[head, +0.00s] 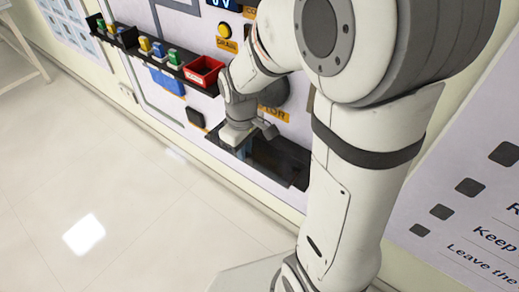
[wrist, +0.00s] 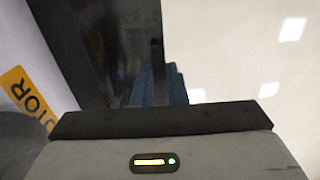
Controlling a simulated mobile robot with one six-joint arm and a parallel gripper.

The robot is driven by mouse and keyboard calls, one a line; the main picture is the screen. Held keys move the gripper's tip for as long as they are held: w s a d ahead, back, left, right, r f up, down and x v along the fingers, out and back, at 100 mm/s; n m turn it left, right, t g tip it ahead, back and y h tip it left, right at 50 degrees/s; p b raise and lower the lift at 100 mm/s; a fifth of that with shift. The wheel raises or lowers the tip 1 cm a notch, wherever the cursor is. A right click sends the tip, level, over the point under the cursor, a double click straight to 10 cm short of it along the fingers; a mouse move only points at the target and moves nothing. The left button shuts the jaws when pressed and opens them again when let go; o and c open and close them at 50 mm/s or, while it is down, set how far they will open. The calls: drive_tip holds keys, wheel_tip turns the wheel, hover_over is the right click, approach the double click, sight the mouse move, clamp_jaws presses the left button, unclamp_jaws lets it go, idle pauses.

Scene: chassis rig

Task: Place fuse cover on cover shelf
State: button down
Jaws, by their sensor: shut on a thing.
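My gripper (head: 246,142) is over the left part of a black shelf (head: 275,163) on the wall panel, pointing down. It is shut on a blue piece, seemingly the fuse cover (head: 244,151), of which only a small part shows below the jaws. In the wrist view the blue cover (wrist: 172,84) shows just beyond the dark gripper edge, beside the glossy black shelf surface (wrist: 105,45). Most of the cover is hidden by my gripper. I cannot tell whether it touches the shelf.
On the panel, a red bin (head: 204,71) and black racks with coloured fuses (head: 158,50) stand up and left of my gripper. A blue box (head: 167,81) is below the rack. A black block (head: 196,117) is near the shelf's left. The floor (head: 120,190) is clear.

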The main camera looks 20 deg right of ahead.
sight(260, 143)
drive_tip(key=w+d, duration=0.2)
drive_tip(key=d, duration=0.1)
drive_tip(key=w+d, duration=0.1)
drive_tip(key=d, duration=0.1)
drive_tip(key=shift+w, duration=0.4)
drive_tip(key=f, duration=0.2)
drive_tip(key=shift+w+d+f+b, duration=0.15)
drive_tip(key=shift+d+f+b, duration=0.1)
drive_tip(key=shift+f+b, duration=0.15)
drive_tip(key=shift+w+d+f+b, duration=0.1)
drive_tip(key=shift+f+b, duration=0.1)
drive_tip(key=shift+f, duration=0.85)
drive_tip(key=shift+w+d+f+b, duration=0.1)
drive_tip(key=shift+f+b, duration=0.05)
drive_tip(key=shift+f, duration=0.9)
drive_tip(key=shift+s, duration=0.1)
drive_tip(key=shift+f, duration=0.15)
drive_tip(key=c, duration=1.5)
unclamp_jaws()
drive_tip(key=shift+o, duration=0.2)
